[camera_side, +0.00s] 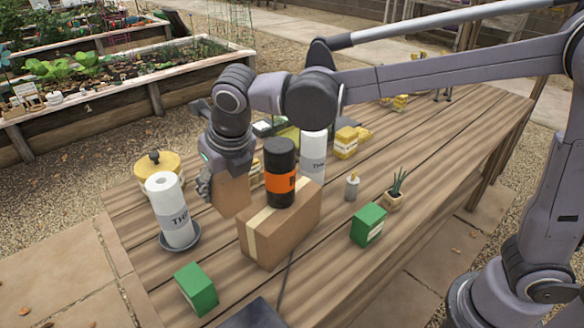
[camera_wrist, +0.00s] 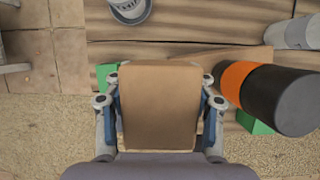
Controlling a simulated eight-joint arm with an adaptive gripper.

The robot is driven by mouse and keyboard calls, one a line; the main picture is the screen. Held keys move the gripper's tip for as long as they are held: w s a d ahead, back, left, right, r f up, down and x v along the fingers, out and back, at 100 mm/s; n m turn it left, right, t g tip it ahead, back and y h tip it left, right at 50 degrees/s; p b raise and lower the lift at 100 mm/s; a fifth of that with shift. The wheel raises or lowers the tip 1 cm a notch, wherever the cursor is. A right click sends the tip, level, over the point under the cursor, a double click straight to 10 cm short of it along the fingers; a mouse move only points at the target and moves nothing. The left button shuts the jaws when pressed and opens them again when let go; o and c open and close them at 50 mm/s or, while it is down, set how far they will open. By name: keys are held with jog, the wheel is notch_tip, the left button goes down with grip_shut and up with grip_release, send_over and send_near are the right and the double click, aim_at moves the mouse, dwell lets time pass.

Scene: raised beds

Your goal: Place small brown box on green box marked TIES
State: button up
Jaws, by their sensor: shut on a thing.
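The small brown box (camera_side: 232,197) is held between the fingers of my gripper (camera_side: 222,178), behind the large carton in the side view. In the wrist view, the small brown box (camera_wrist: 158,108) fills the space between the two fingers of my gripper (camera_wrist: 160,88). How far it is above the table is hard to tell. One green box (camera_side: 196,289) stands at the front left of the table, and another green box (camera_side: 368,224) stands right of the carton. Their lettering is too small to read. Green shows at the left (camera_wrist: 105,75) and right (camera_wrist: 255,125) in the wrist view.
A large taped carton (camera_side: 282,232) carries a black and orange cylinder (camera_side: 280,172). A white paper roll (camera_side: 172,212) stands on a dark saucer at left. A second roll (camera_side: 314,155), a small white bottle (camera_side: 352,187) and a potted plant (camera_side: 395,195) stand nearby.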

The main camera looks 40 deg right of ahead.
jog(key=shift+a+f, duration=0.15)
jog(key=shift+f, duration=0.2)
jog(key=a+f, duration=0.2)
jog(key=a, duration=0.1)
jog(key=s+a+f, duration=0.1)
jog(key=a+f, duration=0.1)
jog(key=a, duration=0.2)
jog(key=a+f, duration=0.3)
jog(key=a, duration=0.1)
jog(key=shift+s+a, duration=0.1)
jog(key=shift+s, duration=0.2)
jog(key=shift+f, duration=2)
jog(key=shift+f, duration=0.1)
jog(key=o, duration=1.3)
jog(key=shift+c, duration=0.2)
jog(key=v, duration=1.2)
